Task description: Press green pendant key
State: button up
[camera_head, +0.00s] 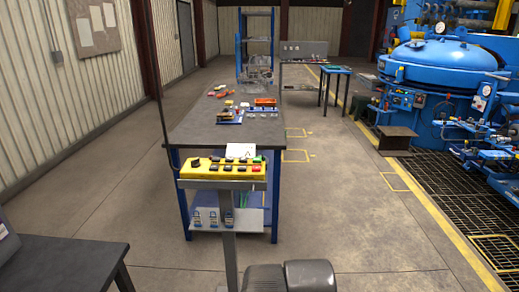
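A yellow pendant box (190,172) with black, red and green keys lies on a stand in front of the long grey workbench. The green key (257,159) is small and sits near the right end of the box's top. A red key (256,168) is just below it in the picture. Several black keys spread over the left and middle of the box. My gripper is not visible. A dark rounded part at the bottom middle appears to be part of my own arm.
The grey workbench (190,130) behind the pendant carries small parts and trays. A dark table (60,268) stands at the lower left. The big blue furnace (440,58) and dark floor grating are at the right. Open floor lies right of the bench.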

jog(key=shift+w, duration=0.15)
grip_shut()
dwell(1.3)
